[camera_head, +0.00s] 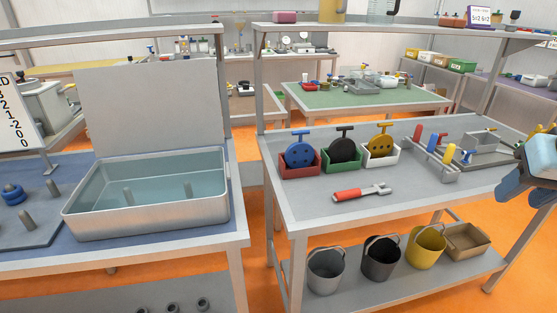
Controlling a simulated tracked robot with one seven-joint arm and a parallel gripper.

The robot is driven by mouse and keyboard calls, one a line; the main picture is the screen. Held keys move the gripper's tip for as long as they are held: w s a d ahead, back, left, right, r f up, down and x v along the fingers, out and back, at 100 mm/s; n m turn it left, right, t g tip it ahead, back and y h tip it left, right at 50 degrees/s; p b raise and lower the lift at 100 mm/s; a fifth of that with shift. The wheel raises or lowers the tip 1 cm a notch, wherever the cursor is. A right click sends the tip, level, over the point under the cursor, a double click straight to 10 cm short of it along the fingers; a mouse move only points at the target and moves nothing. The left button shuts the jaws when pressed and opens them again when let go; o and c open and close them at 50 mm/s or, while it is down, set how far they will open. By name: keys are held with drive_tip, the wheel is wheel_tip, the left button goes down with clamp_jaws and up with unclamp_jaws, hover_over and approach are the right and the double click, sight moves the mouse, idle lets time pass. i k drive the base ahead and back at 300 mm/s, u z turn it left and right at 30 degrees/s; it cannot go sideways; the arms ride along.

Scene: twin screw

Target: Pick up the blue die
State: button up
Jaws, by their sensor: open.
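The blue die (299,154) is a round disc with holes and a T-shaped handle on top. It stands upright in a small red bin (301,171) on the right-hand grey bench (300,208). My gripper (524,190) is at the right edge of the view, partly cut off, with blue-grey fingers. It is open, with nothing seen between the fingers, and is well to the right of the die and apart from it. The die's lower part is hidden by the bin's front wall.
A black die (341,150) and a yellow die (381,144) stand in bins beside the blue one. A red-handled tool (362,192) lies in front. A rack with coloured handles (436,158) stands between the bins and my gripper. An open metal tank (150,219) is left.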

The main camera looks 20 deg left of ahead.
sight(301, 154)
drive_tip(key=u, duration=0.15)
drive_tip(key=i, duration=1)
drive_tip(key=z, duration=0.05)
